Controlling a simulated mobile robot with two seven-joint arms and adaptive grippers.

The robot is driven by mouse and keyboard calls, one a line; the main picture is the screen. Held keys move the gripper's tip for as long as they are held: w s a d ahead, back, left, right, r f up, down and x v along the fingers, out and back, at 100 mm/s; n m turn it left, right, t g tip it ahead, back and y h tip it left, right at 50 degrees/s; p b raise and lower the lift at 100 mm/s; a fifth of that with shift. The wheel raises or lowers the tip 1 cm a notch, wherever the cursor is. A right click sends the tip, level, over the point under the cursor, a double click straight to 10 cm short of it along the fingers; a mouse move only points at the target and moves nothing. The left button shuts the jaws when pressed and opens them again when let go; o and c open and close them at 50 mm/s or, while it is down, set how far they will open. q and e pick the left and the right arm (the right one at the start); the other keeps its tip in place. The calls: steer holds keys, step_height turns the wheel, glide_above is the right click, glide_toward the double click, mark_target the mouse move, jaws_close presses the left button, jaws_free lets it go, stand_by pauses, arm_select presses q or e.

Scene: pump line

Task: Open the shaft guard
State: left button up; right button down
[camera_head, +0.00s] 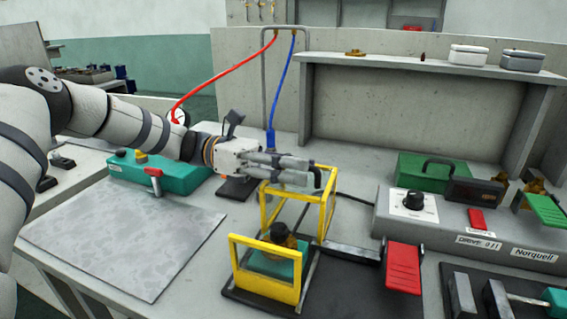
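The shaft guard (330,205) is a yellow-edged frame over a dark base plate, with a yellow front frame (236,270) nearer me. Through the front opening a green block and a dark, brass-coloured round part (279,236) show. My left gripper (316,178) reaches in from the left, its fingers pointing right at the top of the rear yellow frame. It overlaps that top edge in the picture; I cannot tell whether it touches. Its finger gap is unclear. My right gripper is not in view.
A red-handled lever (403,268) lies right of the guard. A grey drive box (450,225) with a black knob stands further right, a green case (430,172) behind it. A teal box (160,172) stands left. The grey mat (125,235) is bare.

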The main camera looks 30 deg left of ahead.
arm_select(q)
steer(key=v, duration=1.1)
steer(key=shift+s+a, duration=0.15)
